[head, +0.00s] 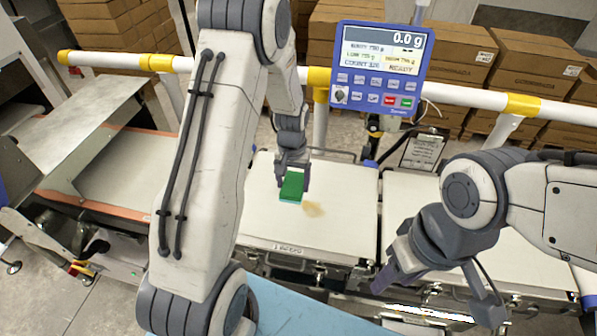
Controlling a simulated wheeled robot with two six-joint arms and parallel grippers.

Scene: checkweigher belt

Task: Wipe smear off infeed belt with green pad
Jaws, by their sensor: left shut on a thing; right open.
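The green pad (292,187) is held in my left gripper (293,176), which is shut on it. The pad is low over the white infeed belt (262,222); I cannot tell whether it touches the surface. A tan smear (314,208) shows on the belt just to the right of the pad and nearer to me. My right gripper (436,296) is open and empty, near the front edge of the belts at the lower right, away from the smear.
A blue display panel (379,65) reading 0.0 g stands behind the belt. A white and yellow rail (460,97) runs across the back, with cardboard boxes (530,65) beyond. A clipboard (422,151) hangs behind the right belt. A blue surface (290,312) lies in front.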

